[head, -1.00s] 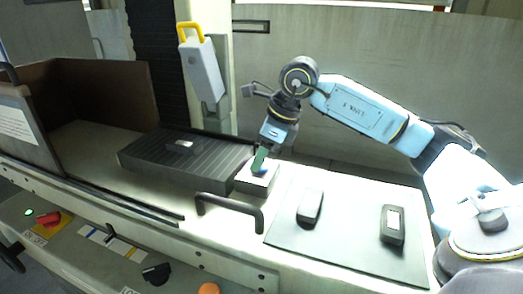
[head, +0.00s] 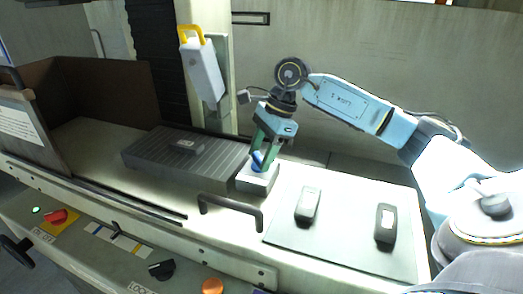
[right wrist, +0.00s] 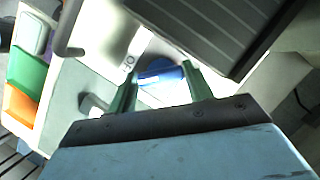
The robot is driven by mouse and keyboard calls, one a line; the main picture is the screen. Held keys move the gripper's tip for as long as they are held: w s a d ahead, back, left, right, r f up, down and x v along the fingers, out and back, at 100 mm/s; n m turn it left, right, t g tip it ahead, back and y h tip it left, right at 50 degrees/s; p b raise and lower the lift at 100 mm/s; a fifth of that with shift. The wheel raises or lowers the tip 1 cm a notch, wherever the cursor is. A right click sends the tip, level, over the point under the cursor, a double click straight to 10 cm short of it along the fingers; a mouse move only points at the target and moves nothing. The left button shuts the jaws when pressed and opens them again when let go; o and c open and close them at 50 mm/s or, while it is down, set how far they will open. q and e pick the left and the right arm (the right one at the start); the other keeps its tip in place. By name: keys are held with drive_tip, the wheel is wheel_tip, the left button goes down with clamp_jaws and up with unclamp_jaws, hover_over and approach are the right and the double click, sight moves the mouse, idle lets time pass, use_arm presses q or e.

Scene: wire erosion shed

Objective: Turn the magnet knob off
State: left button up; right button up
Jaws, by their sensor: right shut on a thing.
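The blue magnet knob (head: 257,161) sits on top of a small pale box (head: 258,182) at the right end of the dark ribbed magnet plate (head: 215,172). My right gripper (head: 262,157) points down from above, its green fingers on either side of the knob, shut on it. In the right wrist view the knob (right wrist: 162,75) lies between the two fingertips (right wrist: 160,83), with small dark marks on the pale surface beside it. The fingers partly hide the knob in the head view. My left gripper is not in view.
A small grey piece (head: 186,146) lies on the magnet plate. A dark handle (head: 231,207) stands in front of the box. Two dark devices (head: 308,205) (head: 386,224) lie on a grey mat (head: 340,245) at right. A yellow-handled pendant (head: 203,70) hangs behind.

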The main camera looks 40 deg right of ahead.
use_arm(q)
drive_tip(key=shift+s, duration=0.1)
use_arm(e)
drive_tip(key=shift+r, duration=0.1)
drive_tip(key=o, duration=1)
drive_tip(key=shift+d+r, duration=0.1)
drive_tip(key=shift+r, duration=0.1)
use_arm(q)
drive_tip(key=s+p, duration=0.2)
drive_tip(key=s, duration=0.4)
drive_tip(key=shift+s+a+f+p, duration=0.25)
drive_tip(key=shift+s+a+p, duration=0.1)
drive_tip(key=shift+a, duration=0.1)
use_arm(e)
drive_tip(key=v, duration=1.3)
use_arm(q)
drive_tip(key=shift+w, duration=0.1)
